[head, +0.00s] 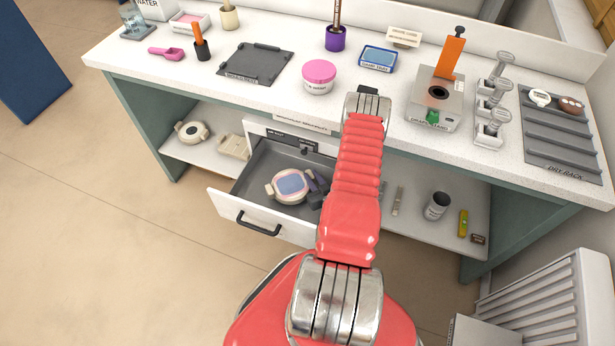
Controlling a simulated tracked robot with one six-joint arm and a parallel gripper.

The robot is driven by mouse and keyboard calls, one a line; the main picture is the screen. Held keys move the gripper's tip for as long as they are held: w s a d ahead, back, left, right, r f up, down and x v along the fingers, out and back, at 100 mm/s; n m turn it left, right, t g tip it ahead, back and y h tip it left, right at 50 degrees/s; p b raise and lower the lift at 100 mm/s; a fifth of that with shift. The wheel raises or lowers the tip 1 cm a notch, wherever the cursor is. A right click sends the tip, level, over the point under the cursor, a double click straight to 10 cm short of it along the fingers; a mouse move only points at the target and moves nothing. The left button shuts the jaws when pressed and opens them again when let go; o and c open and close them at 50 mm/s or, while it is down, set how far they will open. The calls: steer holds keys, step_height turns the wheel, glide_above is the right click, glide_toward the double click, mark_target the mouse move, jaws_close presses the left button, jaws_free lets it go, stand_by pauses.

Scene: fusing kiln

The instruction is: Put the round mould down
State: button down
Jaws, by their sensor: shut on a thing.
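A round cream mould (283,198) with side lugs and a blue patch in its middle is in the open grey drawer (262,165), towards its front. My gripper (317,188) is at the mould's right side, low in the drawer, and is shut on it. My red arm hides part of the gripper and the drawer's right side. Whether the mould touches the drawer floor or is held just above it, I cannot tell.
Another round cream mould (192,131) and a pale square one (234,147) lie on the lower shelf at left. The drawer's back left is bare. The worktop (205,80) above holds a pink-lidded jar (319,77), a dark tray (255,63) and several tools.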

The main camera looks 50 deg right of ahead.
steer(key=shift+w+d+f, duration=0.35)
steer(key=shift+w+f, duration=0.25)
steer(key=shift+w, duration=0.15)
steer(key=shift+w+d+f, duration=0.3)
steer(key=shift+w+f, duration=0.25)
steer(key=shift+w, duration=0.15)
steer(key=c, duration=1.6)
jaws_free()
steer(key=shift+s, duration=0.1)
steer(key=v, duration=1.2)
